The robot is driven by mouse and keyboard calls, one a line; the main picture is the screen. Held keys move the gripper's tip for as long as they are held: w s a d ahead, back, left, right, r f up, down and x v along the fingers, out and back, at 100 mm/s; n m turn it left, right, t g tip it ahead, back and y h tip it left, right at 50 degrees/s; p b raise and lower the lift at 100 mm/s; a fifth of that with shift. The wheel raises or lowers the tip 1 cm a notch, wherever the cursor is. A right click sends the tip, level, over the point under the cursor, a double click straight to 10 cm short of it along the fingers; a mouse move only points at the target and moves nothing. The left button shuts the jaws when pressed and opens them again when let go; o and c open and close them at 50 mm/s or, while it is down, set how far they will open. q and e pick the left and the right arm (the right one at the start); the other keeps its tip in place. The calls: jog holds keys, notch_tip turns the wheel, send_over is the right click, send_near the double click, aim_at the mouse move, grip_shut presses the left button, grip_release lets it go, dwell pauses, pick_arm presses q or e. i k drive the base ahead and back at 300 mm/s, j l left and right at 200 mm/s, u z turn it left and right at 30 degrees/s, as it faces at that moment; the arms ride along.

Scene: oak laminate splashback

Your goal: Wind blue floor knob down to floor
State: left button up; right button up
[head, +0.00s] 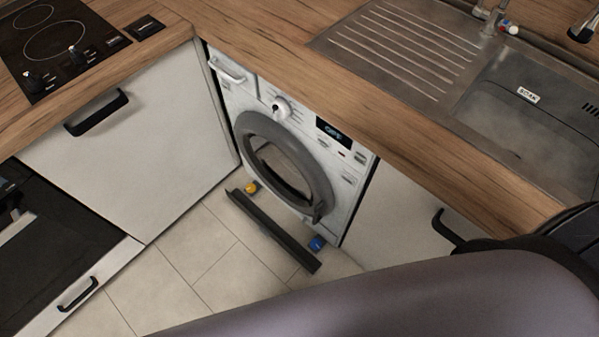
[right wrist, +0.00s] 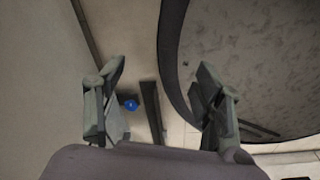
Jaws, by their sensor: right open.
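The blue floor knob (head: 317,243) sits low at the front right foot of the white washing machine (head: 345,195), near the floor. A yellow knob (head: 251,187) sits at the front left foot. The blue knob also shows in the right wrist view (right wrist: 131,105), beyond the fingers and just right of the left-hand finger. My right gripper (right wrist: 162,72) is open and empty, apart from the knob. Whether the knob touches the floor cannot be told. My left gripper is in neither view.
A dark plinth strip (head: 272,230) lies on the tiled floor (head: 195,245) in front of the machine, close to both knobs; it also shows in the right wrist view (right wrist: 152,112). A wooden worktop (head: 290,75) overhangs the machine. A black-handled cabinet (head: 400,215) stands to its right.

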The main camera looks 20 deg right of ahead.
aim_at(316, 243)
jog(key=k+l+z, duration=0.1)
jog(key=k+z, duration=0.15)
jog(key=k, duration=0.3)
jog(key=k+l+z, duration=0.2)
jog(key=k, duration=0.3)
